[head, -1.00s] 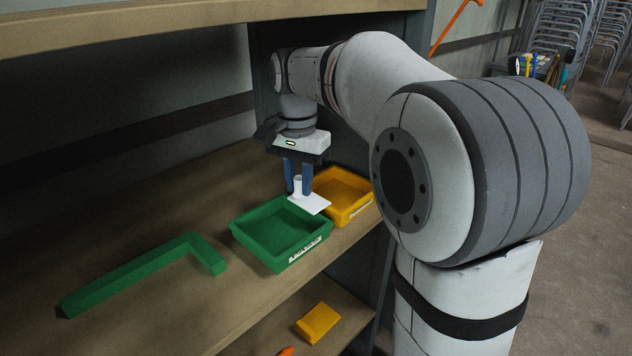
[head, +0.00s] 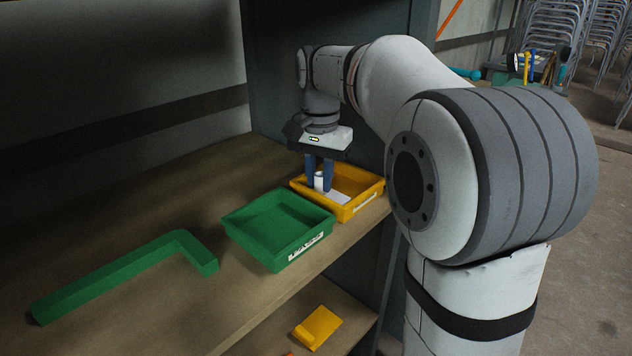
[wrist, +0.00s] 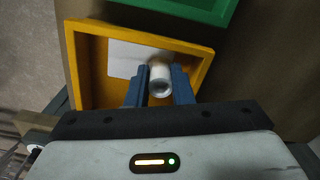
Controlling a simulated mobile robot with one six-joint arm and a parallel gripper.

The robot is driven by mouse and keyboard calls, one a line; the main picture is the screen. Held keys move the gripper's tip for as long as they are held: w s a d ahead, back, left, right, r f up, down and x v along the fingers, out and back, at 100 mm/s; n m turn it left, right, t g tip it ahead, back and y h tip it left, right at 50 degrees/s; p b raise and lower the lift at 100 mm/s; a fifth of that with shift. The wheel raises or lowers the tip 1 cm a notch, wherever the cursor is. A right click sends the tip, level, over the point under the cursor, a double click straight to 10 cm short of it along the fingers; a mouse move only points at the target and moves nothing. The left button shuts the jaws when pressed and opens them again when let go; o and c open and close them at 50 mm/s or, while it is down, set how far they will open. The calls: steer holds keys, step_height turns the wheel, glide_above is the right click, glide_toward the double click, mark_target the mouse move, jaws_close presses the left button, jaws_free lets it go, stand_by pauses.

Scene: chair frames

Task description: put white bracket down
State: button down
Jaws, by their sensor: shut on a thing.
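My gripper (head: 319,175) is shut on the white bracket (head: 339,197), with its blue fingers on either side of the bracket's upright round post. The bracket's flat plate is in or just above the yellow tray (head: 373,190); I cannot tell whether it touches the floor of the tray. In the wrist view the bracket's plate (wrist: 124,58) lies within the outline of the yellow tray (wrist: 88,26), and the post shows between the fingers (wrist: 160,85).
A green tray (head: 232,222) stands left of the yellow tray, close beside it. A green angled bar (head: 115,275) lies on the shelf further left. A yellow part (head: 318,327) is on the lower shelf. The shelf's wall rises behind the yellow tray.

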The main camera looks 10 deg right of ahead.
mark_target(319, 175)
steer(key=c, duration=1.3)
jaws_free()
steer(key=shift+f, duration=0.1)
step_height(319, 175, up, 8)
steer(key=p, duration=0.3)
steer(key=shift+f, duration=0.1)
steer(key=shift+s, duration=0.1)
